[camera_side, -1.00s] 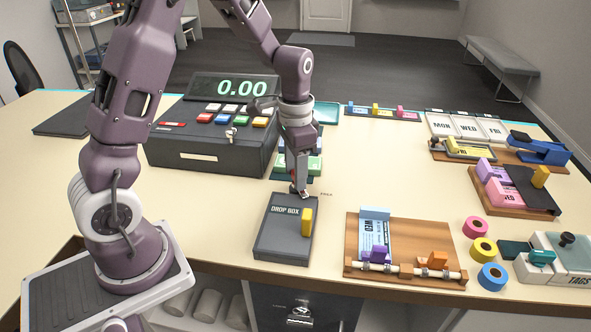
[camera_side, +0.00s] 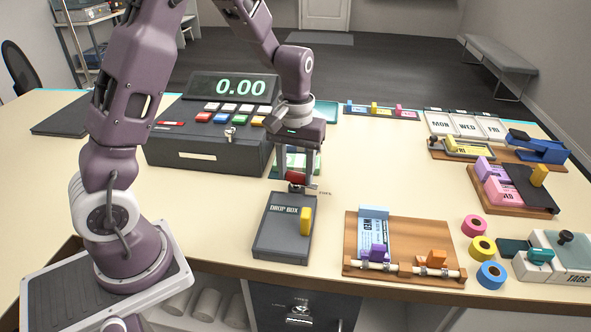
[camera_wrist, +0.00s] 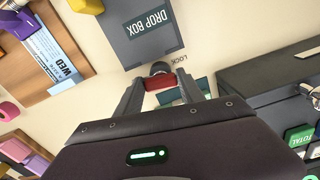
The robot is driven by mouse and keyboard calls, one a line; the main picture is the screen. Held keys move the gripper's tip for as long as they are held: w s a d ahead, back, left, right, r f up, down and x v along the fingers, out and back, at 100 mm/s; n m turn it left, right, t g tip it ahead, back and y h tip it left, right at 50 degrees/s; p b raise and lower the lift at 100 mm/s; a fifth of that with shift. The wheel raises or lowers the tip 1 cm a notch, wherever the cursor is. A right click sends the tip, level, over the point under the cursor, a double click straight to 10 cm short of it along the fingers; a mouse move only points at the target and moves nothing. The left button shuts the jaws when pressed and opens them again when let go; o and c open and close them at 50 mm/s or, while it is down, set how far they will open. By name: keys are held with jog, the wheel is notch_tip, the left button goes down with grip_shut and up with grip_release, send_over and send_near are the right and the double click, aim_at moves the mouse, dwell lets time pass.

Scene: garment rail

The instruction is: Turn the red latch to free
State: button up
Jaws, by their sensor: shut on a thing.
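The red latch (camera_side: 296,178) is behind the far edge of the drop box. My gripper (camera_side: 299,184) points down over it and its two fingers are shut on the latch. In the wrist view the red latch (camera_wrist: 163,83) lies crosswise between the fingertips (camera_wrist: 160,86), one at each end. A dark round part shows just beyond it. Another small label (camera_side: 325,192) right of the latch in the side view is too small to read.
The dark drop box (camera_side: 285,225) with a yellow block (camera_side: 306,221) stands just in front. The cash register (camera_side: 210,135) is close on the left. A wooden board (camera_side: 350,245) with a blue-and-white tag lies to the right.

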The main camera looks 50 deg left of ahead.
aim_at(296, 175)
jog(key=shift+n, duration=0.8)
jog(key=o, duration=1.4)
jog(key=shift+c, duration=0.2)
notch_tip(296, 175, up, 7)
jog(key=shift+r, duration=0.1)
jog(key=s+d+r+m+t, duration=0.25)
jog(key=s+d+r, duration=0.25)
jog(key=s+r, duration=0.3)
jog(key=s+d+m+t, duration=0.1)
jog(key=s+m, duration=0.2)
jog(key=s, duration=0.3)
jog(key=s+d+r+m+t, duration=0.1)
jog(key=s+d+m+t, duration=0.1)
jog(key=s, duration=0.5)
jog(key=shift+r+m, duration=0.15)
jog(key=shift+m, duration=0.5)
